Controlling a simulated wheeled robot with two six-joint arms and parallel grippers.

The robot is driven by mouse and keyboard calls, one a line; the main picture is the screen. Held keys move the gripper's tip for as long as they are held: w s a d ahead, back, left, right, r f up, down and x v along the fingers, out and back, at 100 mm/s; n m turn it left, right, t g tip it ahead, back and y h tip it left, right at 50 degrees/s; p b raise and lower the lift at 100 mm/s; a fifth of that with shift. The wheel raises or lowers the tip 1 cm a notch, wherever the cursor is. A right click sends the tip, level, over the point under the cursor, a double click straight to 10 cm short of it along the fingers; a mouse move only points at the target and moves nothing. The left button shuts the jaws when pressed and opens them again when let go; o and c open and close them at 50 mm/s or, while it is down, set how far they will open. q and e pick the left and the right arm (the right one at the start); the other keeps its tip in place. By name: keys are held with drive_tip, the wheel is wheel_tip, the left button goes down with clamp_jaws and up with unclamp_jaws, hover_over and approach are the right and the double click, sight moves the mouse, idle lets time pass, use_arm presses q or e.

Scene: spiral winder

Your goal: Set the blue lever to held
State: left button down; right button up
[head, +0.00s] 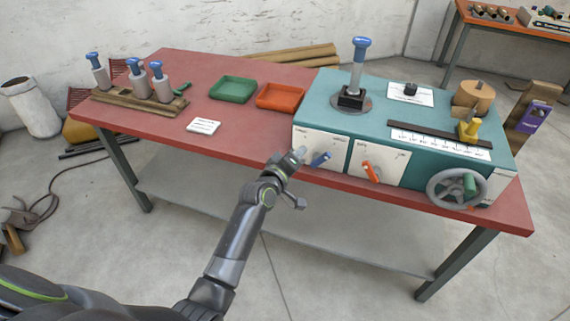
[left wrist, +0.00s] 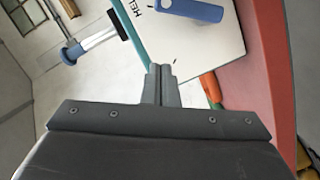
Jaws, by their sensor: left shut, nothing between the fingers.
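The blue lever (head: 320,159) sits on the left white panel on the front of the teal machine (head: 420,122). In the head view it slants, with its right end higher. The blue lever also shows at the top of the left wrist view (left wrist: 196,10), beside printed letters that start "HEL". My left gripper (head: 301,151) is shut and empty, just left of the lever in the head view. Its closed fingers also show in the left wrist view (left wrist: 162,72), pointing at the white panel with a gap to the lever. My right gripper is not in view.
An orange lever (head: 371,171) is on the neighbouring panel. A handwheel (head: 458,188) sticks out at the machine's right front. An upright spindle with a blue top (head: 361,43) stands on the machine. Green (head: 232,90) and orange (head: 280,96) trays lie on the red table (head: 200,66).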

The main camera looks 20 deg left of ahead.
use_arm(q)
drive_tip(key=v, duration=0.6)
drive_tip(key=shift+d+b, duration=0.15)
drive_tip(key=shift+b, duration=0.15)
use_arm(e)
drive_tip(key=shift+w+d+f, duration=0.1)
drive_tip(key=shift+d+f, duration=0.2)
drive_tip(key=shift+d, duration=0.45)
use_arm(q)
drive_tip(key=shift+s, duration=0.1)
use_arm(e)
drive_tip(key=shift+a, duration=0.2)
